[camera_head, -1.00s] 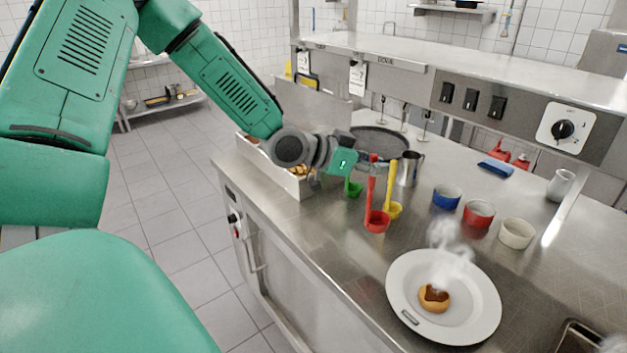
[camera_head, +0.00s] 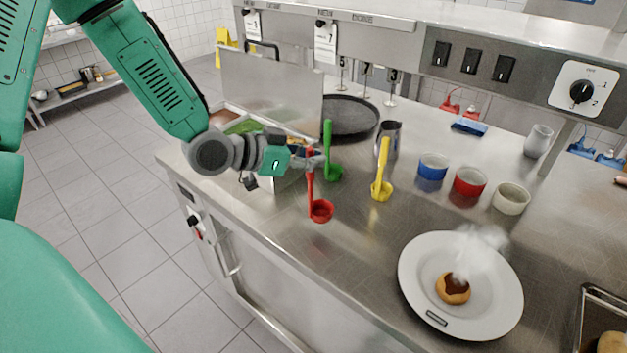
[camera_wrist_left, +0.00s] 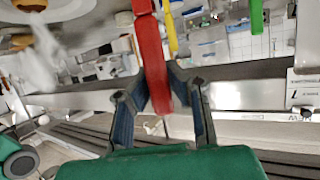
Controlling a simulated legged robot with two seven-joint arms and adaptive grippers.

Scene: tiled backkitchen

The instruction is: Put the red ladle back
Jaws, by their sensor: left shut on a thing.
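The red ladle (camera_head: 321,211) is upright, bowl at the bottom, above or on the steel counter near its front-left edge; I cannot tell whether its bowl touches. My left gripper (camera_head: 311,162) is shut on the top of its handle. In the left wrist view, the red handle (camera_wrist_left: 150,50) runs between the two fingers of the left gripper (camera_wrist_left: 160,80). A green ladle (camera_head: 328,145) stands just behind it, and a yellow ladle (camera_head: 382,190) stands to its right. My right gripper is not in view.
A white plate (camera_head: 412,275) holds steaming food. Blue (camera_head: 433,166), red (camera_head: 470,182) and cream (camera_head: 511,198) bowls stand right of the yellow ladle. A metal jug (camera_head: 389,138) and dark pan (camera_head: 350,115) are behind. The counter between red ladle and plate is clear.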

